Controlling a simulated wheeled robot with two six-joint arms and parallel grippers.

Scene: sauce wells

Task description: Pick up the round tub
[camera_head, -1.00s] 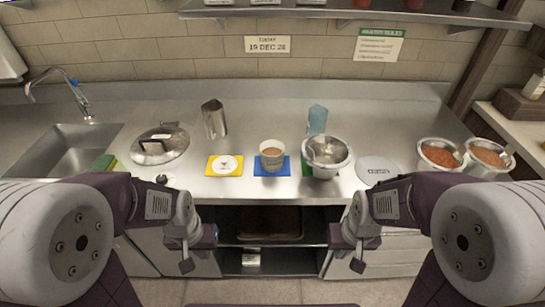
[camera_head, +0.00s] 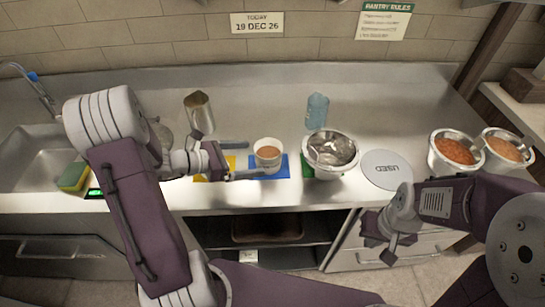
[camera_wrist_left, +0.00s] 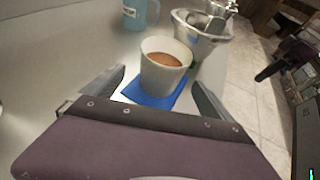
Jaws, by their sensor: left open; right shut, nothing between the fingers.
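The round tub (camera_head: 268,160) is a white cup-shaped tub with brown sauce in it. It stands upright on a blue mat (camera_head: 270,174) on the steel counter. It also shows in the left wrist view (camera_wrist_left: 163,72), ahead of the fingers. My left gripper (camera_head: 240,160) is open just left of the tub, its fingers pointing at it, and holds nothing. In the left wrist view the fingertips lie to either side of the near part of the mat, short of the tub. My right gripper (camera_head: 377,238) is shut and empty, low in front of the counter's edge.
A steel bowl (camera_head: 331,150) stands on a green mat right of the tub, with a blue jug (camera_head: 317,110) behind it. A metal cup (camera_head: 199,112) stands behind my left gripper. A yellow mat (camera_head: 229,164) is partly hidden under it. A grey disc (camera_head: 387,169) and two sauce containers (camera_head: 454,150) are further right.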

